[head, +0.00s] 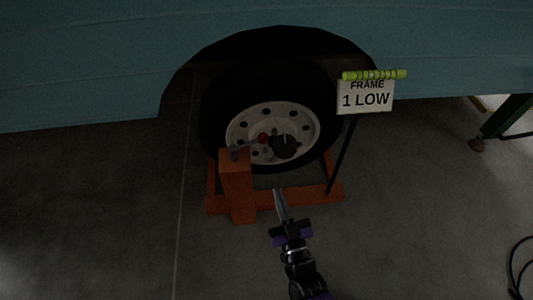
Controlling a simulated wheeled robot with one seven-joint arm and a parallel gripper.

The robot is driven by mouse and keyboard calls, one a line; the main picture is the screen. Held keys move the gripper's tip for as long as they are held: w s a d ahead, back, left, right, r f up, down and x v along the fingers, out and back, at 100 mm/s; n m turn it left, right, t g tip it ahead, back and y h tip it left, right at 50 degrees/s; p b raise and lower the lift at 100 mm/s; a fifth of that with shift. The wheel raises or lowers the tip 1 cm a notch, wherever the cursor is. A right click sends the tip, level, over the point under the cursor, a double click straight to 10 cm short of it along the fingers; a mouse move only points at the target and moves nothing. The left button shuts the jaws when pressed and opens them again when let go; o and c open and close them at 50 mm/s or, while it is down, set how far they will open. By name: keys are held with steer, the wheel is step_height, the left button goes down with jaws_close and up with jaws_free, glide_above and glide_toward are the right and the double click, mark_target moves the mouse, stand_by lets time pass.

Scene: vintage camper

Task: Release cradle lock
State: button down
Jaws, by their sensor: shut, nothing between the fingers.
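An orange cradle (290,199) sits on the floor around the base of the camper's black-tyred wheel (213,122). An orange post (238,188) rises at its front left. A small grey lever with a dark red knob (263,138) reaches right from the post's top, in front of the pale wheel rim. A round black part (285,146) sits just right of the knob; whether it joins the lever or the wheel, I cannot tell. My gripper (279,192) is shut and empty. It appears below and right of the knob, in front of the cradle's front bar, apart from the lever.
A sign reading "FRAME 1 LOW" (365,97) with a yellow-green level tube (374,75) on top stands on a thin black pole right of the wheel. The teal camper body (100,70) overhangs behind. A black cable (513,275) lies at lower right. The floor at left is clear.

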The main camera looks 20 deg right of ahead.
steer(key=shift+d+r, duration=0.15)
steer(key=shift+r, duration=0.15)
steer(key=b+x, duration=0.3)
steer(key=x, duration=1.1)
steer(key=shift+b, duration=0.35)
steer(key=shift+r, duration=0.1)
steer(key=shift+d+f+x, duration=0.1)
steer(key=shift+x, duration=0.5)
steer(key=shift+d+f+x, duration=0.1)
steer(key=shift+x, duration=0.55)
